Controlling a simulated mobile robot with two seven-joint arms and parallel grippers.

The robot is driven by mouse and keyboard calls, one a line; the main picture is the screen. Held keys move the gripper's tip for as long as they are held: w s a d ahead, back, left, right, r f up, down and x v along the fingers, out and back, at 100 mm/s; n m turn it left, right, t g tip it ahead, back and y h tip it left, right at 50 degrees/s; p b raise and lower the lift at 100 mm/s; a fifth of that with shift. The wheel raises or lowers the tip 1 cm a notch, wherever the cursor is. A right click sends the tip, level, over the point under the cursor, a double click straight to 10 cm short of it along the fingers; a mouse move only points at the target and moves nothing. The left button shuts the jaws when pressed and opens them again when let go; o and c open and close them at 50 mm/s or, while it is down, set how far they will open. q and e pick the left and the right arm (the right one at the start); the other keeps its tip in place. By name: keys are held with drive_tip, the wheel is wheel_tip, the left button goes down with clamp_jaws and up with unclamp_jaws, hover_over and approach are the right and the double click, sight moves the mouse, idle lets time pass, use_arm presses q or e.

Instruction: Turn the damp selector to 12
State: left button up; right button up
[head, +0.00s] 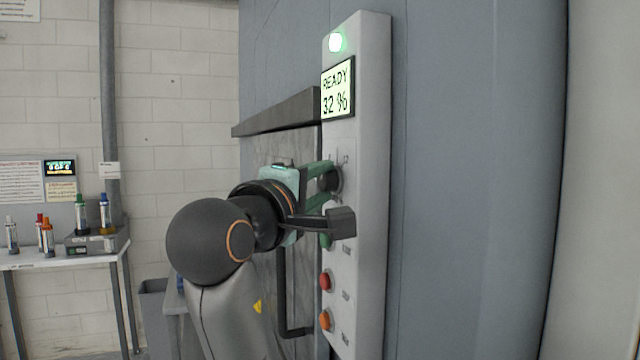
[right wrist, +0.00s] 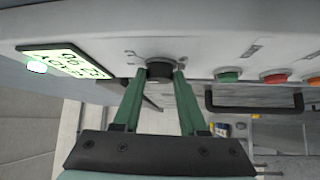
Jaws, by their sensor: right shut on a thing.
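The damp selector (head: 334,180) is a dark round knob on the front of the grey control panel (head: 362,130), just below the display. It also shows in the right wrist view (right wrist: 160,71). My right gripper (head: 328,188) reaches the panel from the left with its green fingers. In the right wrist view the fingers (right wrist: 158,82) stand on either side of the knob and are shut on it. A "12" mark is faintly visible above the knob; the pointer's setting cannot be read. My left gripper is not in view.
The display (head: 338,88) reads READY 32 %, under a lit green lamp (head: 335,42). Below the knob are a green button (right wrist: 228,76), a red button (head: 326,281) and an orange button (head: 325,320). A black door handle (head: 281,290) stands close by. A bench (head: 60,258) with bottles is at far left.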

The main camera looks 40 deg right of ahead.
clamp_jaws()
drive_tip(key=shift+f, duration=0.1)
drive_tip(key=shift+f+b, duration=0.2)
drive_tip(key=shift+b, duration=0.35)
drive_tip(key=m+h+b, duration=0.2)
drive_tip(key=b, duration=0.1)
drive_tip(key=f+m+h+b, duration=0.1)
drive_tip(key=m+h+b, duration=0.1)
drive_tip(key=m+b, duration=0.1)
drive_tip(key=shift+w+b, duration=0.2)
drive_tip(key=shift+b, duration=0.1)
drive_tip(key=m+g+h+b, duration=0.1)
drive_tip(key=m+h+b, duration=0.1)
drive_tip(key=m, duration=0.1)
drive_tip(key=shift+w+d, duration=0.1)
drive_tip(key=shift+r+m+h+b, duration=0.1)
drive_tip(key=shift+m+h+b, duration=0.2)
drive_tip(key=shift+r, duration=0.1)
